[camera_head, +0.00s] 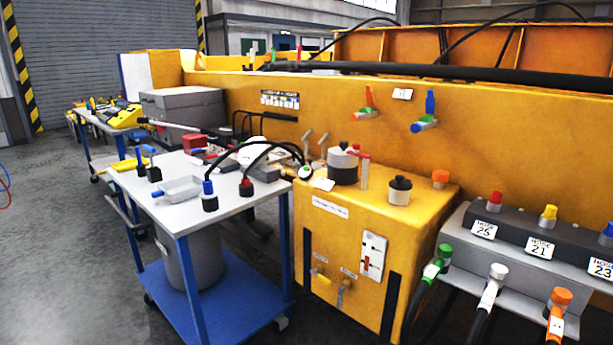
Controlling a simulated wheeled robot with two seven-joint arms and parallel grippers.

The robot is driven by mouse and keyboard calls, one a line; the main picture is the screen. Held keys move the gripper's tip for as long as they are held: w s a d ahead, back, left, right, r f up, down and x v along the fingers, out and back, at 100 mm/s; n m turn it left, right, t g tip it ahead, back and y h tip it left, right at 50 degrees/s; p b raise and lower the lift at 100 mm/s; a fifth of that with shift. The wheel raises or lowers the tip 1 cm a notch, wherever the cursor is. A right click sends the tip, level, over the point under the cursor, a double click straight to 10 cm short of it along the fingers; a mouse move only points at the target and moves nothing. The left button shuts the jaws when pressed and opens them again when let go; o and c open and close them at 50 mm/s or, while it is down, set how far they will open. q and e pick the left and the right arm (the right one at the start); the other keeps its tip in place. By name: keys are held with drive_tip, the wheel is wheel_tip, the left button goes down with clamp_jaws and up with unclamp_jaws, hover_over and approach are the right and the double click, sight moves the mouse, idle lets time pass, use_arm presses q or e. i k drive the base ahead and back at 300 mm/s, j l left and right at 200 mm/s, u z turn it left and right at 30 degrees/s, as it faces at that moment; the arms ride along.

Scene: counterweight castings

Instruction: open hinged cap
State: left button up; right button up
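I cannot tell for certain which part is the hinged cap. On top of the yellow box (335,245) stands a dark and white cylindrical fitting (342,168), with a red upright handle (365,170) beside it. To its right is a smaller white neck with a black knobbed cap (400,189), which looks seated. An orange cap (440,178) sits at the box's back right corner. No hinge is clear at this size. Neither of my grippers is in view.
A grey-topped blue cart (240,202) with tools, a grey tray (180,189) and black cables stands left of the box. A hose rack (520,257) with coloured couplings stands at the right. A large yellow machine wall (500,135) closes the back. Open floor (60,250) lies at left.

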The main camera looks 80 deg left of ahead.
sight(400, 183)
drive_tip(key=u, duration=2)
